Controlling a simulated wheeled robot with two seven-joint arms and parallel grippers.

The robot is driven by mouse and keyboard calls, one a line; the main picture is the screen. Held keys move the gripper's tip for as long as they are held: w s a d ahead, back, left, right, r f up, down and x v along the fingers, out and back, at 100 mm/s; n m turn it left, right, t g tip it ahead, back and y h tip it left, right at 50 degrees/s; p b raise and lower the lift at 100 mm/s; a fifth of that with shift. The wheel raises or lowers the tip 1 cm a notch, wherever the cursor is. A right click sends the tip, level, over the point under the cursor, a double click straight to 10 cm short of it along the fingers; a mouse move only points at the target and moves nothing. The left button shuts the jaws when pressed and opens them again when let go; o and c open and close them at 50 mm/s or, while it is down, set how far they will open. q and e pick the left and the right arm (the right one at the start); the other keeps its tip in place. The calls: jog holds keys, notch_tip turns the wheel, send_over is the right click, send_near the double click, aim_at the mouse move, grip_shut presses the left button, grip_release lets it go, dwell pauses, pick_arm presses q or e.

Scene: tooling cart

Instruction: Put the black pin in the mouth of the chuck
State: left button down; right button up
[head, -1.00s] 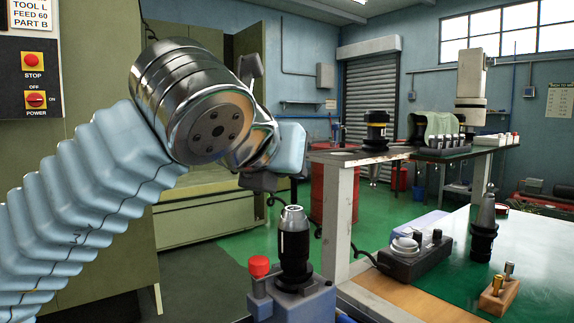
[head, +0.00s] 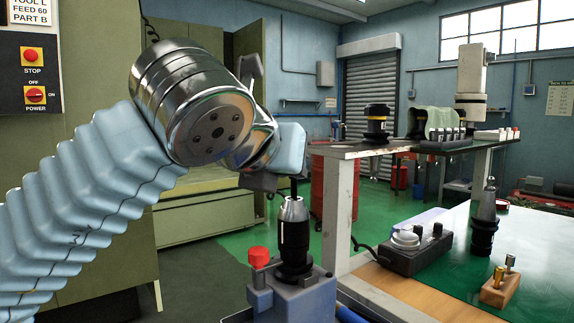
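The black pin (head: 293,188) points straight down from under my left gripper (head: 290,168). The fingers are mostly hidden behind the gripper's blue body, but the pin is held between them. The chuck (head: 294,225) stands upright, silver at its nose and black below, in a blue-grey holder (head: 300,300). The pin's lower end meets the top of the chuck at its mouth in the head view. I cannot tell how far it is inside. My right gripper is not in view.
A red knob (head: 258,257) stands on the holder left of the chuck. A tall bench (head: 345,153) stands behind.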

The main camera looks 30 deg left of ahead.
pick_arm(q)
jog(key=shift+f+b, duration=0.3)
jog(key=shift+f, duration=0.1)
dwell(0.5)
jog(key=c, duration=1)
grip_release()
jog(key=shift+c, duration=0.2)
jog(key=p+v, duration=0.1)
jog(key=v, duration=1.2)
jog(key=shift+s, duration=0.4)
